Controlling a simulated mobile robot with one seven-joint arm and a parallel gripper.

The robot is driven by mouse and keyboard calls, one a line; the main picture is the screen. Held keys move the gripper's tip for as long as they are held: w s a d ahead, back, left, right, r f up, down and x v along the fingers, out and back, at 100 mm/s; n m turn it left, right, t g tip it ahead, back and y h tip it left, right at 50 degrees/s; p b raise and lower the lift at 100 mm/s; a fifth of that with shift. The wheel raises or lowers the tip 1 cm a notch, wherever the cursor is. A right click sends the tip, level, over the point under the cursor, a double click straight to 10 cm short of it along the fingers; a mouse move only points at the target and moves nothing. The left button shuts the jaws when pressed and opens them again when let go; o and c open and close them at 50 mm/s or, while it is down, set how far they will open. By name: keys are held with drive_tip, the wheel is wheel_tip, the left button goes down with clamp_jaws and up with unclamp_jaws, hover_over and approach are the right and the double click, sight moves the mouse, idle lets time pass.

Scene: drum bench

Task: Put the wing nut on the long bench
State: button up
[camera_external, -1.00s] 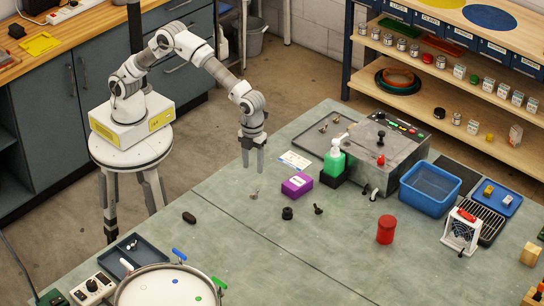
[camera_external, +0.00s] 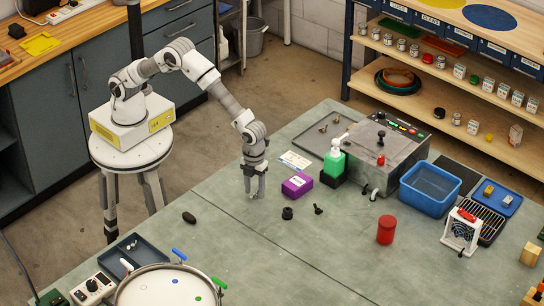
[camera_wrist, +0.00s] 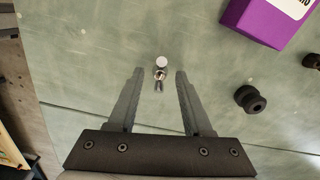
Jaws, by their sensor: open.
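A small silver metal piece, which looks like the wing nut (camera_wrist: 160,72), lies on the grey-green table (camera_wrist: 100,60). In the wrist view it is just beyond and between the fingertips. My gripper (camera_wrist: 157,72) is open, with nothing held, and points down at it. In the external view my gripper (camera_external: 254,194) is low over the table, left of a purple box (camera_external: 297,187), and mostly hides the metal piece. A long wooden-topped bench (camera_external: 75,45) with dark cabinets stands at the upper left, behind my arm.
A black knob-like part (camera_external: 287,213) and a small dark part (camera_external: 318,208) lie right of my gripper. A dark oval piece (camera_external: 189,217) and a drum (camera_external: 170,288) are nearer. The table between is clear.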

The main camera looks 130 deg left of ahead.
clamp_jaws()
drive_tip(key=shift+r, duration=0.1)
drive_tip(key=shift+r, duration=0.5)
drive_tip(key=r, duration=0.2)
drive_tip(key=d+r, duration=0.1)
drive_tip(key=shift+s+r, duration=0.15)
drive_tip(key=shift+r, duration=0.2)
drive_tip(key=s+d+r, duration=0.5)
drive_tip(key=d+r, duration=0.1)
drive_tip(key=d, duration=0.4)
drive_tip(key=s+a+f+n, duration=0.1)
drive_tip(key=s+f+n, duration=0.1)
drive_tip(key=s+n, duration=0.1)
drive_tip(key=s+a+f+n+p, duration=0.1)
drive_tip(key=s+f+n, duration=0.1)
drive_tip(key=n, duration=0.4)
drive_tip(key=s+a+f+n+p, duration=0.1)
drive_tip(key=s+a+f+n, duration=0.1)
drive_tip(key=s+n, duration=0.2)
drive_tip(key=shift+f+n, duration=0.2)
drive_tip(key=shift+n, duration=0.5)
drive_tip(key=shift+s+a+f+n, duration=0.25)
drive_tip(key=shift+s+n, duration=0.35)
drive_tip(key=shift+n, duration=0.1)
